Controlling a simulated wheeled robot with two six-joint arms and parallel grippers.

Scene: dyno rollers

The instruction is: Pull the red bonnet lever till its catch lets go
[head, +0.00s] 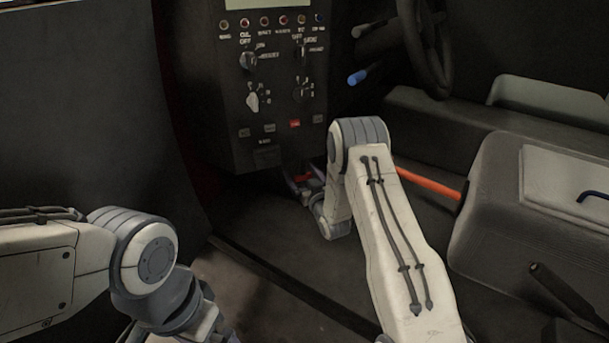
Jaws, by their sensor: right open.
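A small red piece, which looks like the red bonnet lever (304,177), shows low under the dark control panel. My right gripper (301,184) is down there, its fingers open and close around the red piece. I cannot tell whether they touch it. My right forearm and wrist hide part of the area, and the lever's catch cannot be seen. My left arm comes in at the lower left and bends down. Its gripper fingers are out of the picture.
The control panel (275,100) carries knobs and a row of coloured lights. A steering wheel (425,45) and a blue-tipped stalk (358,77) are at upper right. An orange-red bar (430,183) runs from behind my right arm to a grey seat (500,220). A dark sill (290,290) crosses the front.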

